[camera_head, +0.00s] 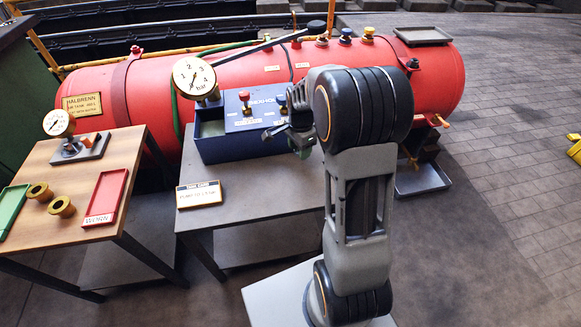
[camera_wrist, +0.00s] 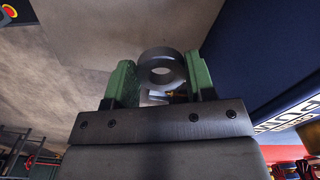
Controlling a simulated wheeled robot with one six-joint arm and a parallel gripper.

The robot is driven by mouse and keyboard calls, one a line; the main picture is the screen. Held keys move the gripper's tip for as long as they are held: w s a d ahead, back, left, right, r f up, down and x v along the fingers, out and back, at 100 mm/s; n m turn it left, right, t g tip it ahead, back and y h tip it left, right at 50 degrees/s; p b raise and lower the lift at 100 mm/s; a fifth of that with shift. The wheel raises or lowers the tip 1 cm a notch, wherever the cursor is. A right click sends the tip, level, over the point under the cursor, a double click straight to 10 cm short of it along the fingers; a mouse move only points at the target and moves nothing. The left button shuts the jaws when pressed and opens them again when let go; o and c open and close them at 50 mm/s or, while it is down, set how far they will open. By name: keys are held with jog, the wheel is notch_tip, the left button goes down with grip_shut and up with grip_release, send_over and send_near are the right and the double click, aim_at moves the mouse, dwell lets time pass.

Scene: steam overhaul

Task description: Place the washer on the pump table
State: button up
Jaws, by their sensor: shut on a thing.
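In the wrist view the washer (camera_wrist: 162,54), a thick dark grey ring, is upright between the two green fingertips of my gripper (camera_wrist: 163,78). My gripper is shut on it. In the head view my gripper (camera_head: 297,130) is at the front right of the blue pump box (camera_head: 218,149), above the pump table; my arm partly hides it, and I cannot make out the washer there. The pump table (camera_head: 255,198) has a grey top with a bare front part.
A white sign (camera_head: 199,194) stands at the pump table's left front. A pressure gauge (camera_head: 195,78) rises by the box's left corner. A red boiler (camera_head: 250,75) lies behind. At left, a wooden table (camera_head: 75,165) holds a red tray (camera_head: 106,197) and brass parts.

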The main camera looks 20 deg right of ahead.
aim_at(299, 167)
jog(key=shift+f+b, duration=0.95)
jog(key=shift+f, duration=2.25)
jog(key=shift+f, duration=0.15)
jog(key=o, duration=1.1)
notch_tip(299, 167, up, 12)
jog(key=p, duration=0.4)
jog(key=s+a+r+n+t, duration=0.1)
jog(key=s+a+n, duration=0.2)
jog(key=s+n, duration=0.2)
jog(key=s+a+r+n+t, duration=0.1)
jog(key=s+a+r+n, duration=0.1)
jog(key=s+n, duration=0.3)
jog(key=s+a+r+n, duration=0.2)
jog(key=s+a+n, duration=0.2)
jog(key=s+n, duration=0.1)
jog(key=shift+s+n+t, duration=0.4)
jog(key=shift+s, duration=0.5)
